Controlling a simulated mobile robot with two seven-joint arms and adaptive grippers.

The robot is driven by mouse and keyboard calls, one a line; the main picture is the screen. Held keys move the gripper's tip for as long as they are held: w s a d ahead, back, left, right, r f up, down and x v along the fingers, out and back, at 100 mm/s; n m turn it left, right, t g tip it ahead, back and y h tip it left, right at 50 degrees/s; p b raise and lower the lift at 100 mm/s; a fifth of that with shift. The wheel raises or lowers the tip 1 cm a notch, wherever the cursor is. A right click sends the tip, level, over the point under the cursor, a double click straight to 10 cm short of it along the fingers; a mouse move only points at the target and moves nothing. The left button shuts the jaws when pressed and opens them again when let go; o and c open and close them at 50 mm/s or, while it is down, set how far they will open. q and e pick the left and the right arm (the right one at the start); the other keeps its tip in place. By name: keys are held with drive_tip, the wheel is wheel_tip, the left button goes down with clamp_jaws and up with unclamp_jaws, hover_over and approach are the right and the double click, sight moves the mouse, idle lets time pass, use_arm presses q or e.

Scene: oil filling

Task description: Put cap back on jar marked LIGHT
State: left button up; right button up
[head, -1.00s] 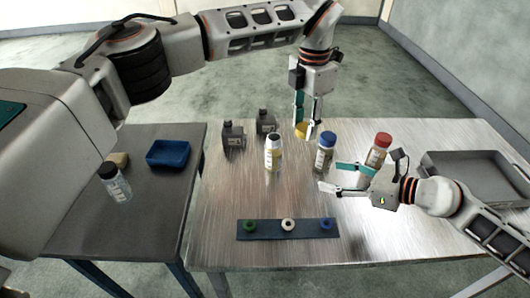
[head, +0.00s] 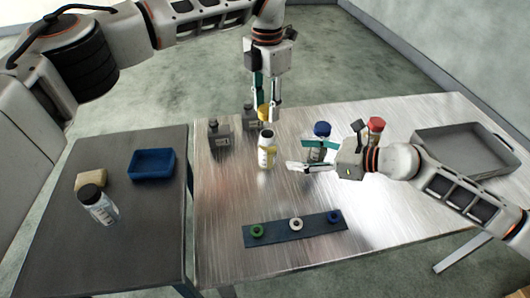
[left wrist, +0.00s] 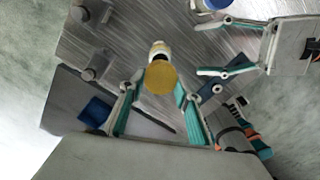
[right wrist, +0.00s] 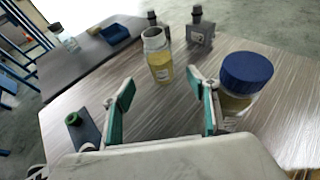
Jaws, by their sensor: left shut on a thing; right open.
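My left gripper (head: 264,104) points down and is shut on a yellow cap (head: 264,114), which also shows in the left wrist view (left wrist: 160,79). It holds the cap above and slightly behind the mouth of an open jar (head: 266,156) with yellowish contents; a gap shows between them. In the left wrist view the cap partly covers this jar. The jar stands upright, uncapped, in the right wrist view (right wrist: 158,64). Its label is too small to read. My right gripper (head: 298,153) is open and empty, right of the jar, with a finger before the blue-capped jar (head: 322,130).
A red-capped jar (head: 376,125) and grey tray (head: 420,150) stand right. Two dark canisters (head: 219,140) (head: 249,116) stand left of the open jar. A blue strip (head: 275,232) with coloured rings lies in front. The left table holds a blue bin (head: 152,164), a tan block (head: 90,180) and a dark-capped jar (head: 100,206).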

sight(267, 151)
drive_tip(key=x, duration=1.2)
clamp_jaws()
use_arm(q)
drive_tip(key=shift+f, duration=2.5)
drive_tip(key=shift+f, duration=0.15)
drive_tip(key=shift+f, duration=0.75)
drive_tip(key=shift+f, duration=0.55)
